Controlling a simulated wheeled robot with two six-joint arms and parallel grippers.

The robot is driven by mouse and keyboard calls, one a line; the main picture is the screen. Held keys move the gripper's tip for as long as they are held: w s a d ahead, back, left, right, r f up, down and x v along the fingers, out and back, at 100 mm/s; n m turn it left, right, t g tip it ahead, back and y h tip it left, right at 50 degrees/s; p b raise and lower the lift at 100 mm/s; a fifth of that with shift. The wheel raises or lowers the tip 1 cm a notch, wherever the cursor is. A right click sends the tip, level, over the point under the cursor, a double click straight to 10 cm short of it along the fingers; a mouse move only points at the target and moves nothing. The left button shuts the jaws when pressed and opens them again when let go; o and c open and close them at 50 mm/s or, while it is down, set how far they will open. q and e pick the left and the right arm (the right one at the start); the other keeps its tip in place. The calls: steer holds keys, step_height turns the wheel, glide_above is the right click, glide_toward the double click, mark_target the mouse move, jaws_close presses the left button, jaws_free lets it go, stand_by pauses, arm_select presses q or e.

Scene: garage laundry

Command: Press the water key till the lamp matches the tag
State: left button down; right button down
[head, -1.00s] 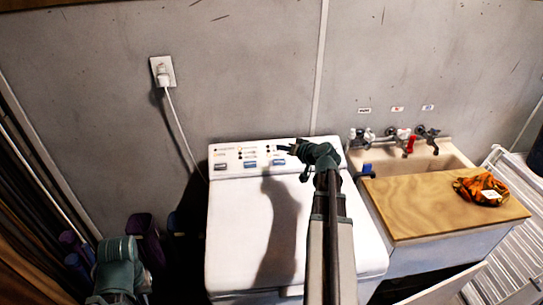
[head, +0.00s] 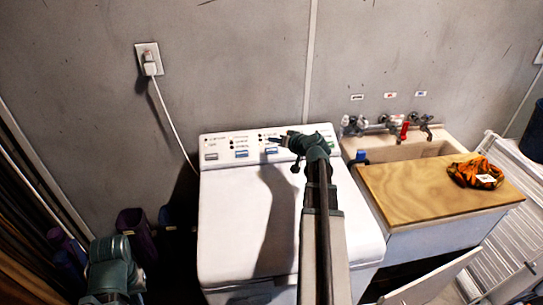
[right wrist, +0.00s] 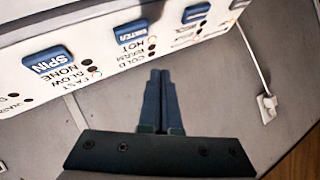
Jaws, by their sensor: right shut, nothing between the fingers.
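The white washer's panel (head: 226,141) has a row of keys. The blue water key (right wrist: 130,31) shows in the right wrist view, its lettering slanted, with small lamps beside hot, warm and cold (right wrist: 151,46). I cannot tell which lamp is lit. In the head view the water key (head: 241,153) is the middle one. My right gripper (right wrist: 160,74) is shut and empty, its tips apart from the water key in the picture; it also shows over the panel's right part (head: 280,139). An orange-and-black cloth (head: 470,170) bears a white tag (head: 486,178), too small to read.
The blue spin key (right wrist: 47,60) is beside the water key. A wooden board (head: 420,190) covers part of the sink (head: 400,149), with taps (head: 403,130) behind. A cord hangs from the wall outlet (head: 149,59). The washer lid (head: 235,220) is clear except under my arm.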

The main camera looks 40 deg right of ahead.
mark_target(269, 149)
steer(key=f+b, duration=0.1)
steer(key=w+f+b, duration=0.1)
steer(key=f, duration=0.1)
steer(key=d+f+b, duration=0.1)
steer(key=shift+w+f+b, duration=0.3)
steer(key=shift+w, duration=0.05)
steer(key=shift+f, duration=0.1)
stand_by(1.6)
steer(key=shift+w+f+b, duration=0.1)
steer(key=shift+f+b, duration=0.15)
steer(key=shift+b, duration=0.05)
steer(key=shift+w+f+b, duration=0.15)
steer(key=shift+f+b, duration=0.4)
steer(key=shift+b, duration=0.05)
stand_by(1.3)
steer(key=shift+r, duration=0.1)
steer(key=shift+r+p, duration=0.55)
steer(key=shift+p, duration=0.15)
steer(key=shift+s+r, duration=0.2)
steer(key=shift+r, duration=0.1)
